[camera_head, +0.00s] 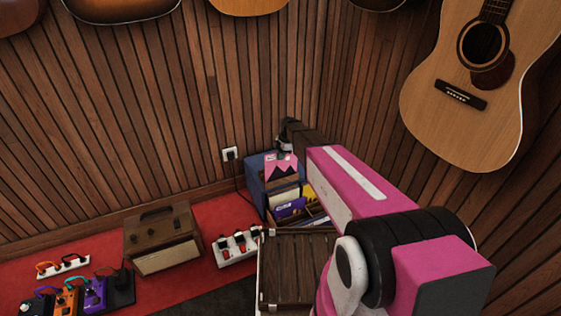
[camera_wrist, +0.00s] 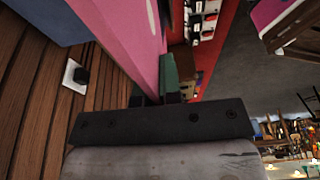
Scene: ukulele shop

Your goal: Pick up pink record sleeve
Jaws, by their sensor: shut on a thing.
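The pink record sleeve (camera_wrist: 128,32) fills the upper part of the wrist view, close to the camera. In the head view the pink sleeve (camera_head: 279,170), with a dark zigzag shape on it, stands upright above other sleeves by the corner. My gripper (camera_wrist: 158,98) is shut on the sleeve's edge. In the head view my gripper (camera_head: 284,148) is at the top of the sleeve and is partly hidden by my wrist. I cannot tell whether the sleeve's lower edge is clear of the box.
A blue box (camera_head: 258,172) and a crate with several sleeves (camera_head: 290,208) stand by the corner. Wood-slat walls close in behind; a guitar (camera_head: 485,85) hangs right.

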